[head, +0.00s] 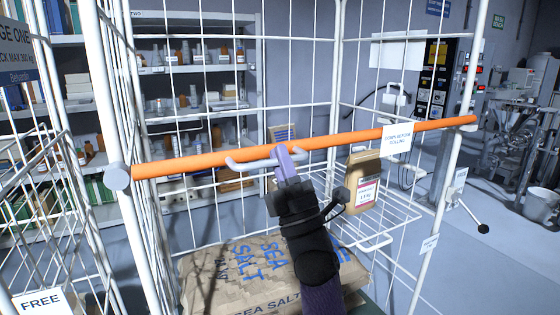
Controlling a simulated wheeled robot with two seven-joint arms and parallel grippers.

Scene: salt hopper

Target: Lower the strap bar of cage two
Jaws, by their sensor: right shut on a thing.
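The orange strap bar (215,160) spans the front of the wire cage (98,90). Its left end is at a grey round pivot (117,177) on the left post. Its right end crosses the right post (455,165); I cannot tell if it rests in a catch there. A white tag (397,139) reading "down before rolling" is on the bar. My right gripper (285,157) reaches up from below and is shut at the pale grey handle (245,163) on the bar's middle. The fingers hide part of the handle. My left gripper is not in view.
Sea salt sacks (235,278) lie inside the cage, below the bar. A brown bag (362,180) stands by a wire shelf (400,215). Another cage (35,180) with a "free" sign (40,302) is close on the left. Open floor shows at right.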

